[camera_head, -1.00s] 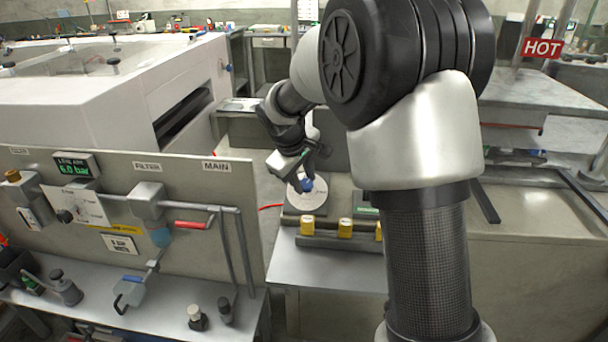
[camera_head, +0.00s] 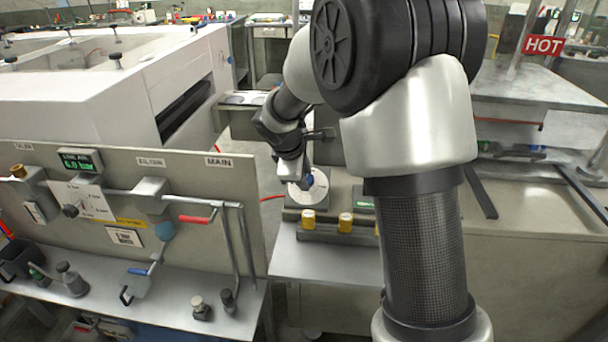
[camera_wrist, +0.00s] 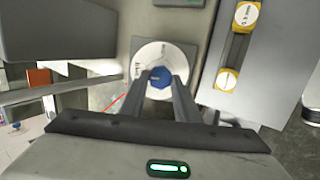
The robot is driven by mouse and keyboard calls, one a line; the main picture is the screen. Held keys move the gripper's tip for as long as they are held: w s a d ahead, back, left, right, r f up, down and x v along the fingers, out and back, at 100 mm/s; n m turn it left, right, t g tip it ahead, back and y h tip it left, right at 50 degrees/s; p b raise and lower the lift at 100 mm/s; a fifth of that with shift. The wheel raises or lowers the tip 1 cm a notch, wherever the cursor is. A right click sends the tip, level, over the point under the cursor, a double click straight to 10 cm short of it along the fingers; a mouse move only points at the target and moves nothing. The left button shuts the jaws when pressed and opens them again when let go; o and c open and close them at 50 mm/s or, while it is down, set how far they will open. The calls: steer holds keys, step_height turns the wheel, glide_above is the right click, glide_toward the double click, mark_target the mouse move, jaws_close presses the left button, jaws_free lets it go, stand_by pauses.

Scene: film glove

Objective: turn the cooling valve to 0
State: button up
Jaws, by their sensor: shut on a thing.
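The cooling valve is a blue knob (camera_wrist: 160,77) in the middle of a round white dial plate (camera_wrist: 150,56) in the wrist view. In the head view the white dial (camera_head: 318,190) sits on the bench past the yellow-capped parts, with the blue knob (camera_head: 308,182) partly hidden by my gripper. My gripper (camera_wrist: 164,84) has its two fingers on either side of the blue knob and is shut on it. In the head view my gripper (camera_head: 302,180) points down onto the dial. The dial markings are too small to read.
Several yellow-capped parts (camera_head: 345,222) stand in a rail just in front of the dial. A green display (camera_head: 364,203) lies to its right. A panel with pipes and a red-handled valve (camera_head: 194,219) stands at left. A HOT sign (camera_head: 543,45) hangs at upper right.

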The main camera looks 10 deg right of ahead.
stand_by(0.4)
steer(key=o, duration=1)
steer(key=shift+o, duration=0.2)
steer(key=p+v, duration=0.3)
steer(key=v, duration=1.4)
steer(key=shift+r, duration=0.2)
steer(key=shift+s, duration=0.1)
